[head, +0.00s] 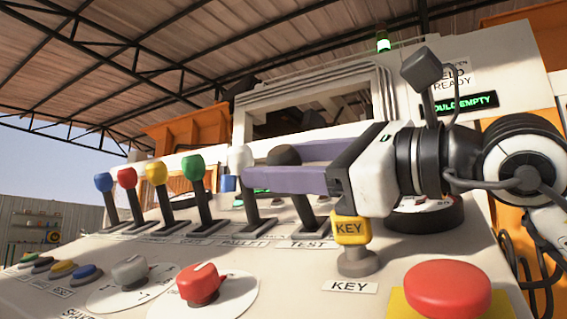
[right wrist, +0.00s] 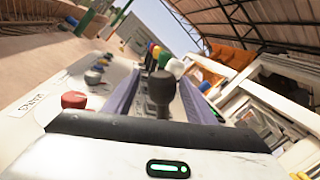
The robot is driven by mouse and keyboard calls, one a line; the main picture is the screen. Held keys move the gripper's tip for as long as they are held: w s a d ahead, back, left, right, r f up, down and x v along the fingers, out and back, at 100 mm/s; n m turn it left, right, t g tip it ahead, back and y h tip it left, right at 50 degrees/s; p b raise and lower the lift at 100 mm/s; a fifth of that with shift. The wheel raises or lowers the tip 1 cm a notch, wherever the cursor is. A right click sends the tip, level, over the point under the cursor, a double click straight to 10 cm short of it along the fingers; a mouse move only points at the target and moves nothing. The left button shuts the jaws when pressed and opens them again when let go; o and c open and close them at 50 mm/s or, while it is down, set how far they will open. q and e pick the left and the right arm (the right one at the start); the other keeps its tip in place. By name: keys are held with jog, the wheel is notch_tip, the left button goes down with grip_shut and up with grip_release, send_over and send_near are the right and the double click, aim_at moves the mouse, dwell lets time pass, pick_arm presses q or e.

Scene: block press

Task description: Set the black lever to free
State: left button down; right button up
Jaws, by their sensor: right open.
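The black lever (head: 285,155) is the last in a row of levers on the white console, above a label reading TEST. Its dark knob shows between the purple fingers of my right gripper (head: 260,167); the near finger hides part of its upper shaft. In the right wrist view the black knob (right wrist: 160,87) stands between the two spread fingers, with gaps visible on both sides. My right gripper is open around the lever, not clamped on it. The lever's lower shaft shows below the near finger. My left gripper is not in view.
A white lever (head: 241,158) stands just left of the black one, with green (head: 194,170), yellow, red and blue levers further left. A yellow KEY tag (head: 350,229) is below my right gripper. A red mushroom button (head: 447,289) and red knob (head: 203,285) are in front.

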jog(key=v, duration=1)
jog(key=shift+d, duration=0.15)
